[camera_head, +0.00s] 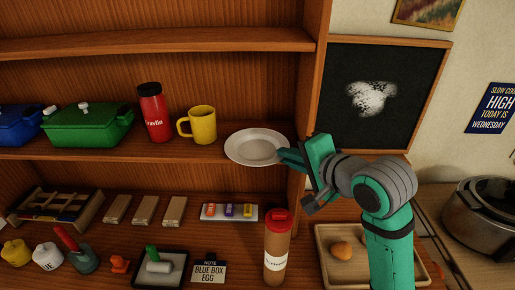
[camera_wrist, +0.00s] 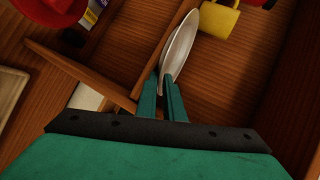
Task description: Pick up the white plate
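The white plate (camera_head: 256,147) is on the middle shelf at its right end, at the front edge, with its face up. In the head view its near side overlaps the shelf's front edge; I cannot tell whether it is lifted clear. My gripper (camera_head: 283,157) reaches in from the right, with its fingertips at the plate's right rim. In the wrist view the plate (camera_wrist: 180,43) shows nearly edge-on, and its near rim lies between the two close-set fingers of my gripper (camera_wrist: 162,85). The fingers look shut on the rim.
A yellow mug (camera_head: 203,126) and a red bottle (camera_head: 154,114) stand left of the plate. The shelf's upright side panel (camera_head: 310,100) is close on the right. A red-lidded tumbler (camera_head: 278,250) stands below, beside a wooden tray (camera_head: 326,262).

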